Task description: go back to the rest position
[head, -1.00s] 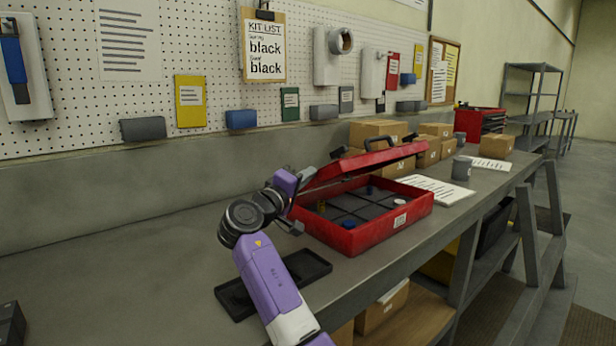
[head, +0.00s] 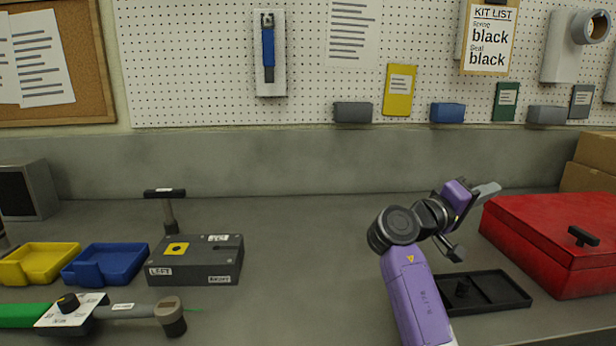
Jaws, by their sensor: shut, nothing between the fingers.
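My gripper (head: 487,191) is at the end of my purple arm, right of centre in the head view. It is shut and empty, and held above the bench just left of the red case (head: 560,235). The case's lid is down, and its black handle shows on the right. The case's right part is cut off by the picture edge.
A grey block with labels (head: 205,270) stands left of centre, near a blue bin (head: 105,265) and a yellow bin (head: 38,263). A green-handled tool (head: 25,315) lies at front left. Cardboard boxes (head: 592,165) stand at back right. The middle bench (head: 305,260) is clear.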

